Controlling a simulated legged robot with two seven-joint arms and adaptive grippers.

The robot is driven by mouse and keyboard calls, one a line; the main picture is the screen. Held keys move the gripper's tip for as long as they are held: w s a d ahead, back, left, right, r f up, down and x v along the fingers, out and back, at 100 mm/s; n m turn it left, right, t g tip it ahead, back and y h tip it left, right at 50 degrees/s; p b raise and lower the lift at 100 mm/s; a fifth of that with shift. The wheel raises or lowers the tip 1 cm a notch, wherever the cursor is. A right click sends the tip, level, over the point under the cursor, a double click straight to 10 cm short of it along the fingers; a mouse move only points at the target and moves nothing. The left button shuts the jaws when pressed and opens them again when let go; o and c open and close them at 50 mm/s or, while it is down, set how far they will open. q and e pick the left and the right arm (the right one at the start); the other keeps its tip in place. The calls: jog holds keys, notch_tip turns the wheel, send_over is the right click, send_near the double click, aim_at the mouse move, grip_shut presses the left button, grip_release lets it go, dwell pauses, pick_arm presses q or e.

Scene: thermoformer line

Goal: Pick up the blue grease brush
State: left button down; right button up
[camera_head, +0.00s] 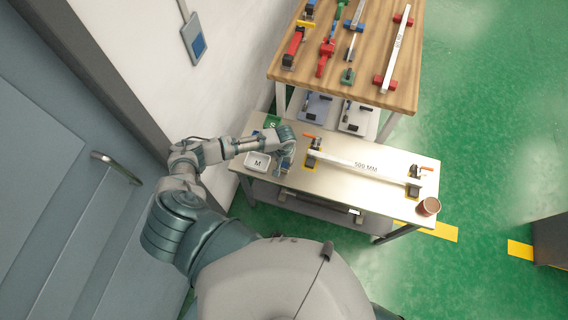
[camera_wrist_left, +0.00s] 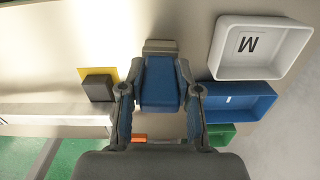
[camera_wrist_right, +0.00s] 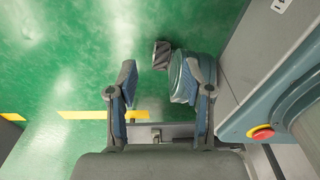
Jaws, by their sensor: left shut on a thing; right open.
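The blue grease brush (camera_wrist_left: 159,82) shows in the left wrist view as a blue body with a grey end, between the two fingers of my left gripper (camera_wrist_left: 157,92). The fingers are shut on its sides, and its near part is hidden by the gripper. In the head view my left gripper (camera_head: 287,152) is over the left end of the metal bench (camera_head: 330,195), where the brush is hard to make out. My right gripper (camera_wrist_right: 165,100) is open and empty in the right wrist view, over the green floor; it does not show in the head view.
A white tray marked M (camera_head: 257,162) is beside the left gripper; blue (camera_wrist_left: 240,102) and green (camera_wrist_left: 222,133) trays adjoin it. A 500 MM bar (camera_head: 340,163) spans the bench between clamps. A brown cup (camera_head: 428,207) stands at the right end. A wooden table (camera_head: 375,65) stands behind.

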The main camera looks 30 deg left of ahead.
aim_at(285, 170)
pick_arm(q)
jog(key=shift+d+r, duration=0.15)
jog(key=shift+r, duration=0.2)
jog(key=r, duration=0.3)
jog(key=shift+s+d+p, duration=0.3)
jog(key=shift+p, duration=0.05)
jog(key=s+d+r, duration=0.1)
jog(key=s+d, duration=0.9)
jog(key=s, duration=0.1)
jog(key=shift+s+r+p, duration=0.15)
jog(key=shift+p, duration=0.25)
pick_arm(e)
jog(key=shift+w+d+r, duration=0.15)
jog(key=shift+d+r, duration=0.4)
jog(key=shift+r, duration=0.15)
pick_arm(q)
jog(key=shift+a, duration=0.1)
pick_arm(e)
jog(key=shift+d, duration=0.2)
jog(key=shift+a, duration=0.25)
